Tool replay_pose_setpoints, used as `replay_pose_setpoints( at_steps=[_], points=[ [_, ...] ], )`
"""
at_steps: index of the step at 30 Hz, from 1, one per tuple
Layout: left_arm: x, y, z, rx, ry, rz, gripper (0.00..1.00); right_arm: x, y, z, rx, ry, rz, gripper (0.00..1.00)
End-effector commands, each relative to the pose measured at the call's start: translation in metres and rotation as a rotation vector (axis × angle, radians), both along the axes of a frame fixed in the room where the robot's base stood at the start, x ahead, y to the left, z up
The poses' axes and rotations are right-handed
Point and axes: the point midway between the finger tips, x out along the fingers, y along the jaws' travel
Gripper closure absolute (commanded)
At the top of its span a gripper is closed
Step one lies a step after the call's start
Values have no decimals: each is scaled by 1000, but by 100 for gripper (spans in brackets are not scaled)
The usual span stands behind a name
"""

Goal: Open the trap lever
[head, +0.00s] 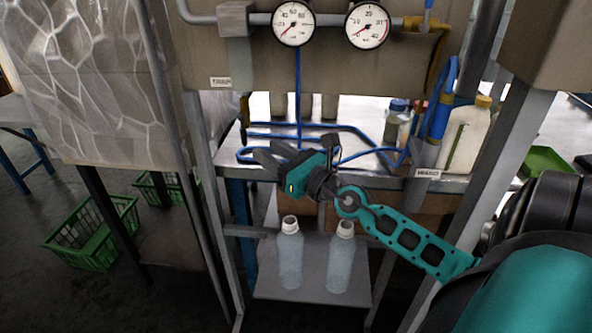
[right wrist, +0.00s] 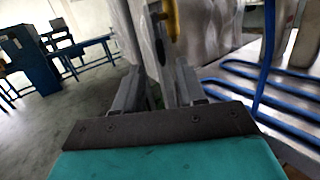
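A label that appears to read TRAP (head: 220,82) is on the panel at the upper left. Below it, a small yellow piece (head: 244,104) sits by the grey post; it may be the trap lever, but it is too small to be sure. In the right wrist view a yellow handle-like part (right wrist: 172,20) hangs ahead of the fingers, a little right of centre. My right gripper (head: 268,155) is in front of the shelf, below and right of the yellow piece. Its fingers (right wrist: 158,85) are apart, with nothing clearly held. My left gripper is out of view.
Two gauges (head: 293,23) sit on a pipe above. Blue tubing (head: 300,95) runs down behind my gripper. Two clear bottles (head: 290,255) stand on a lower shelf. A metal post (head: 205,150) stands left of my gripper. Green crates (head: 92,232) lie on the floor at left.

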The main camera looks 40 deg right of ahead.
Motion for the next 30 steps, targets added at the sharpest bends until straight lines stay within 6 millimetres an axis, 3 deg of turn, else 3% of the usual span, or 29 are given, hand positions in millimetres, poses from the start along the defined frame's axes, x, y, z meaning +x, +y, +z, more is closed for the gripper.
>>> replay_pose_setpoints(
  at_steps=[6,12,30],
  points=[
    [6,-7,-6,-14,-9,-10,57,-34,-3,-9,-1,3,2,60],
    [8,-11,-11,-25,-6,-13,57,-55,-6,-10,2,2,1,60],
    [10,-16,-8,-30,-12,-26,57,-66,-7,-7,1,-1,1,60]
  ],
)
